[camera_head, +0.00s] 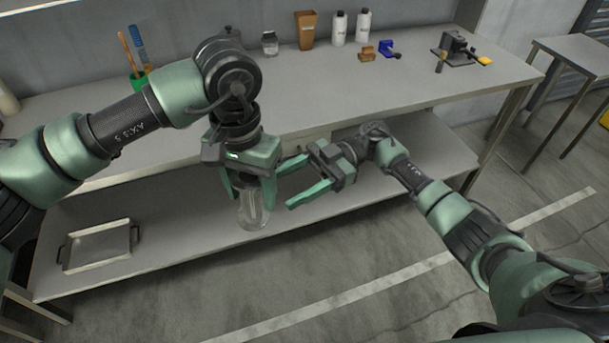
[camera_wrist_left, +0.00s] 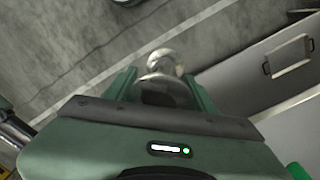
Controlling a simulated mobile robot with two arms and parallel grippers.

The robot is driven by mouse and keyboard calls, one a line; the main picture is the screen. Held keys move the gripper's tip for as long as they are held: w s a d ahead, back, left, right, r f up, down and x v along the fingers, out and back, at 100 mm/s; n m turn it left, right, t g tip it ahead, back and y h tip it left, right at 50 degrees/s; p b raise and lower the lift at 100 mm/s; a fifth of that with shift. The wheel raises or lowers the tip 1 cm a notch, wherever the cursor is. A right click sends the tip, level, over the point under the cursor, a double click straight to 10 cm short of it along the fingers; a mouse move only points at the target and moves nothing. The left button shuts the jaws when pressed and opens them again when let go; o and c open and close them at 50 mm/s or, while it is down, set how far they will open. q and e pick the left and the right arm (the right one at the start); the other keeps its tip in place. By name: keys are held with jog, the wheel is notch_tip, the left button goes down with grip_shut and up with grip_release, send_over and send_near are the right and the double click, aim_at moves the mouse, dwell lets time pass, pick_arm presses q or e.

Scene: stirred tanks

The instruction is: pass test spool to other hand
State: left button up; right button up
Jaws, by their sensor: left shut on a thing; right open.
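The test spool (camera_head: 252,214) looks clear and glassy and hangs upright below my left gripper in the head view. My left gripper (camera_head: 250,193) is shut on its upper part, with a green finger on each side. In the left wrist view the spool (camera_wrist_left: 166,62) shows as a shiny round end between the fingers of the left gripper (camera_wrist_left: 160,88). My right gripper (camera_head: 291,184) is open and empty, just right of the spool, its two green fingers pointing left toward it. The right fingers appear apart from the spool. The top of the spool is hidden by the left gripper.
A grey workbench (camera_head: 330,107) runs behind, holding bottles (camera_head: 340,28), a brown container (camera_head: 306,30), a clear jar (camera_head: 270,43) and a dark vise-like device (camera_head: 455,48). A metal tray (camera_head: 98,248) lies on the lower shelf (camera_head: 180,225) at left. The floor in front is clear.

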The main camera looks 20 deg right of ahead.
aim_at(257, 202)
jog(key=x, duration=0.7)
jog(key=shift+a, duration=0.1)
grip_shut()
pick_arm(q)
jog(key=o, duration=1.6)
jog(key=shift+o, duration=0.2)
